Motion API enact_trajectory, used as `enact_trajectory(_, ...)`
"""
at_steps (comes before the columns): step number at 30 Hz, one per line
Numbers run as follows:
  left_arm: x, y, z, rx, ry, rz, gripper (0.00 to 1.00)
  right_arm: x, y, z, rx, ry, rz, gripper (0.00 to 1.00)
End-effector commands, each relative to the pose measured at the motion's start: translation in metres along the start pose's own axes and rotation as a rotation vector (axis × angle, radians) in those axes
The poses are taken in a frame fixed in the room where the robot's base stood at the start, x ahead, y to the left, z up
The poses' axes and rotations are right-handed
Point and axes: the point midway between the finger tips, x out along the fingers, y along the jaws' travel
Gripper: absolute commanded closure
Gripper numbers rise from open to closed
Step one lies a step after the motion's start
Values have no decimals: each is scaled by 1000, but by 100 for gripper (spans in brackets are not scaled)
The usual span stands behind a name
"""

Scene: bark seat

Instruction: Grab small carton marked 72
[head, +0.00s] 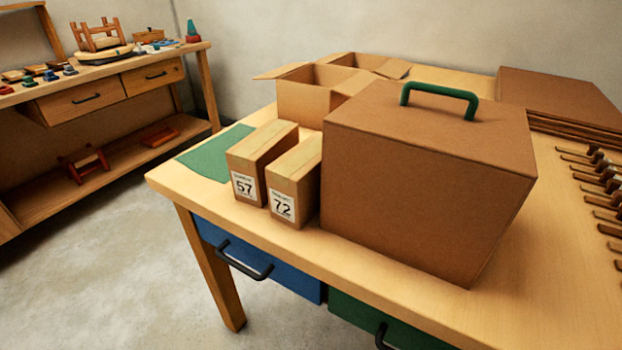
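The small carton marked 72 (294,183) stands upright on the wooden table, its white label facing the front edge. It sits between the small carton marked 57 (260,161) on its left and a large brown box (420,175) close on its right. The carton's right side is mostly hidden by the narrow gap to the large box. Neither of my grippers shows in the head view.
The large box has a green handle (440,98). Open cartons (310,95) stand behind. A green mat (212,154) lies at the left of the table (380,252). Flat cardboard (560,97) and a row of dark-handled tools (603,190) are at right. A workbench (150,62) stands far left.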

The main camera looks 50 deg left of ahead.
Motion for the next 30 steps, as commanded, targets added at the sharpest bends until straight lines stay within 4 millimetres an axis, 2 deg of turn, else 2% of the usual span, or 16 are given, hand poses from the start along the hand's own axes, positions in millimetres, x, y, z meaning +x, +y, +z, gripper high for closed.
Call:
enact_trajectory(14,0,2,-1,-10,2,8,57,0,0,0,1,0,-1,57)
enact_trajectory(23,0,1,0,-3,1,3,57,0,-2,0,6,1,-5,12)
enact_trajectory(30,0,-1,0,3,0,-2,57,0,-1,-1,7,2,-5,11)
